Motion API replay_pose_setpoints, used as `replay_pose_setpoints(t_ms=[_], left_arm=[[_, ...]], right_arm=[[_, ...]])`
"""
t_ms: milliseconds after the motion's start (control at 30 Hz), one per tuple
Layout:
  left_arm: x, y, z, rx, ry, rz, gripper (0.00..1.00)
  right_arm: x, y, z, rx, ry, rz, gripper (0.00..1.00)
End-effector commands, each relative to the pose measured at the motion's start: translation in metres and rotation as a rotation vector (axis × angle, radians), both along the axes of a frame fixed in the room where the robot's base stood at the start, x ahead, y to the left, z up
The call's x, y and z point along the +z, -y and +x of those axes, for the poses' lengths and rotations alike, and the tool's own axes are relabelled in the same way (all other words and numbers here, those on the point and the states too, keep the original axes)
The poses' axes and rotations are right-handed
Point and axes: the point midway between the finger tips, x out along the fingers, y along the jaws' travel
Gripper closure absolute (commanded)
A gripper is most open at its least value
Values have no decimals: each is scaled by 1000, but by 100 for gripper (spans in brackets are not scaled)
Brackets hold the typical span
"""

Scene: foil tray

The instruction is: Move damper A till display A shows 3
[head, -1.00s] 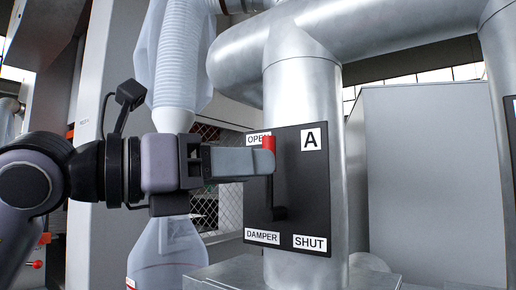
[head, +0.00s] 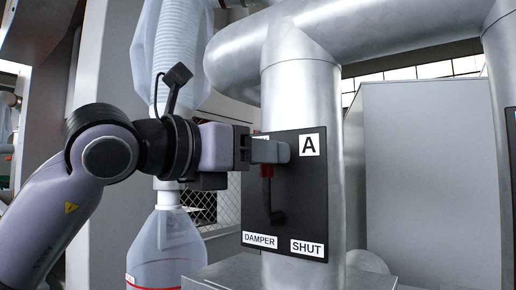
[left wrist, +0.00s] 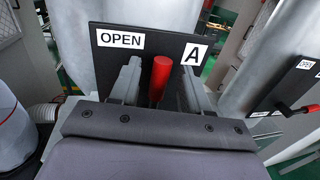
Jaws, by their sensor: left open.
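Damper A is a lever with a red handle (head: 266,171) and a dark arm on a black panel (head: 310,190) marked A, OPEN, DAMPER and SHUT. The lever stands nearly upright, tilted slightly left toward the OPEN label (left wrist: 121,39). My left gripper (head: 284,152) is at the handle's upper part and hides its top in the head view. In the left wrist view, the gripper (left wrist: 160,82) is open, with the red handle (left wrist: 160,78) between its two fingers and gaps on both sides. Display A is not in view. My right gripper is not in view.
The panel is on a vertical metal duct (head: 301,90). A second panel with a red-handled lever (left wrist: 305,109) is to the right in the left wrist view. A clear collector with a hose (head: 165,240) stands left of the panel. A large grey cabinet (head: 437,180) stands right.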

Motion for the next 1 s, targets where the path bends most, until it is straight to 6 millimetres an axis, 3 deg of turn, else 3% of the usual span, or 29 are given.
replay_pose_setpoints(t_ms=[167, 300, 533, 1000], left_arm=[[0, 0, 0, 0, 0, 0, 57], [0, 0, 0, 0, 0, 0, 100], [0, 2, -2, 0, 19, 23, 100], [-4, 26, -20, 0, 211, 286, 100]], right_arm=[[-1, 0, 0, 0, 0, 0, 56], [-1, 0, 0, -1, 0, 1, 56], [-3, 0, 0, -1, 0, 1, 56], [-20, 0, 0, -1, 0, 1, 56]])
